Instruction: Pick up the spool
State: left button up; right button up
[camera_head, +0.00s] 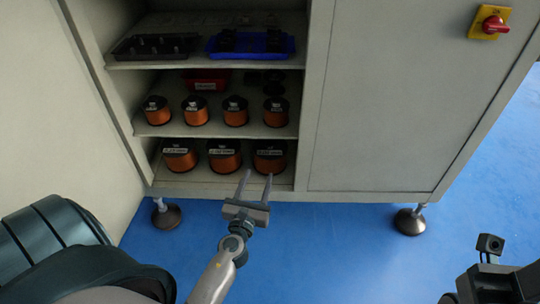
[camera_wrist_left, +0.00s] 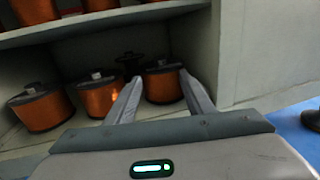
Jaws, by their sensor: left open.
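Three large copper-wound spools with black tops and pale labels stand upright on the bottom shelf: a left one (camera_head: 180,160), a middle one (camera_head: 224,161) and a right one (camera_head: 269,162). My left gripper (camera_head: 258,174) is open and empty, its fingers pointing at the right spool from the front. In the left wrist view, the right spool (camera_wrist_left: 163,87) shows between the two fingertips (camera_wrist_left: 162,80); whether they touch it cannot be told. The middle spool (camera_wrist_left: 100,97) and left spool (camera_wrist_left: 40,108) stand to its left.
Several smaller copper spools (camera_head: 235,115) stand on the shelf above, with a red bin (camera_head: 206,80) behind. The top shelf holds a black tray (camera_head: 152,47) and a blue tray (camera_head: 250,46). The cabinet's side wall (camera_wrist_left: 235,50) is close right of the right spool.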

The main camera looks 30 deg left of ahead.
pick_arm(q)
send_near(269, 145)
jog(key=x, duration=0.5)
jog(key=shift+w+a+f, duration=0.15)
jog(key=shift+w+f, duration=0.05)
jog(key=shift+f, duration=0.15)
jog(key=shift+w+a, duration=0.15)
jog(key=shift+w, duration=0.3)
jog(key=shift+b+x, duration=0.75)
jog(key=shift+x, duration=1.85)
jog(key=shift+r, duration=0.1)
grip_shut()
jog(key=shift+r, duration=0.2)
